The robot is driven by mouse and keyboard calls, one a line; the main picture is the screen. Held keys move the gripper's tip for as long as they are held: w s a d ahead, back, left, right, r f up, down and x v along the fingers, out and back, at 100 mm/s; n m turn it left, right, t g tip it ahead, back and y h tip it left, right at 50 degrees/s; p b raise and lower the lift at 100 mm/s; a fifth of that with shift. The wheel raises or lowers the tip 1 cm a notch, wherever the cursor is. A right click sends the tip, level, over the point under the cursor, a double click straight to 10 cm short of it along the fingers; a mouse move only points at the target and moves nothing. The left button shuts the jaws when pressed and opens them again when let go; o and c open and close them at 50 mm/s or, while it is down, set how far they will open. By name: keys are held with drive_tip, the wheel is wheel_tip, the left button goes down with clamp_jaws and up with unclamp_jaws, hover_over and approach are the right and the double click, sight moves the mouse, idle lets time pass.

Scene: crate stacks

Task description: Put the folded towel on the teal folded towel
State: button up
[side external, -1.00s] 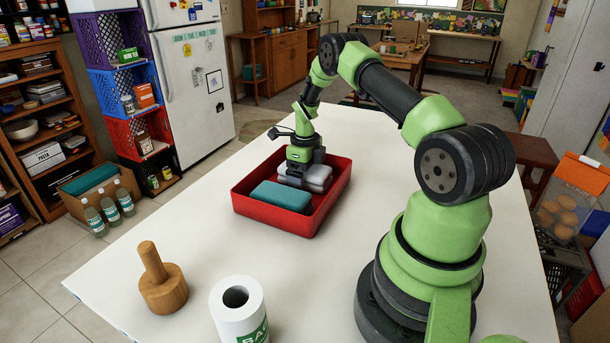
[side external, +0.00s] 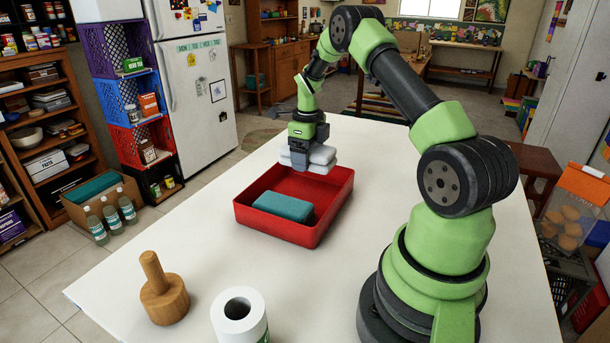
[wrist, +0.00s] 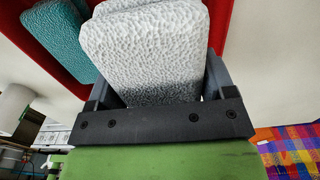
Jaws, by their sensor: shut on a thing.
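My gripper (side external: 309,158) is shut on a light grey folded towel (side external: 320,158) and holds it in the air above the far part of the red tray. In the wrist view the grey towel (wrist: 150,50) fills the space between the fingers. The teal folded towel (side external: 283,206) lies flat inside the red tray (side external: 277,231). The teal towel also shows at the upper left of the wrist view (wrist: 68,38). The grey towel is apart from the teal one, higher and farther back.
The tray stands on a white table (side external: 190,228). A wooden pestle-like tool (side external: 164,296) and a white paper roll (side external: 240,318) stand at the near left. The table left of the tray is clear. Coloured crates (side external: 135,92) and a fridge stand beyond the table.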

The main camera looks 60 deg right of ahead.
drive_tip(key=a+r+n, duration=0.1)
drive_tip(key=a+n, duration=0.1)
drive_tip(key=n, duration=0.1)
drive_tip(key=w+a+r+n, duration=0.1)
drive_tip(key=a+r+n, duration=0.1)
drive_tip(key=n, duration=0.1)
drive_tip(key=a+r+n, duration=0.1)
drive_tip(key=a+n, duration=0.2)
drive_tip(key=shift+w+a+r, duration=0.1)
drive_tip(key=shift+w+r, duration=0.05)
drive_tip(key=shift+w, duration=0.2)
drive_tip(key=s+a+r+n, duration=0.1)
drive_tip(key=a+r+n, duration=0.1)
drive_tip(key=a+n, duration=0.6)
drive_tip(key=s+a+r+n, duration=0.15)
drive_tip(key=a+n, duration=0.35)
drive_tip(key=n, duration=0.6)
drive_tip(key=m, duration=2.8)
approach(283, 203)
wheel_tip(283, 203, down, 7)
drive_tip(key=shift+f, duration=0.1)
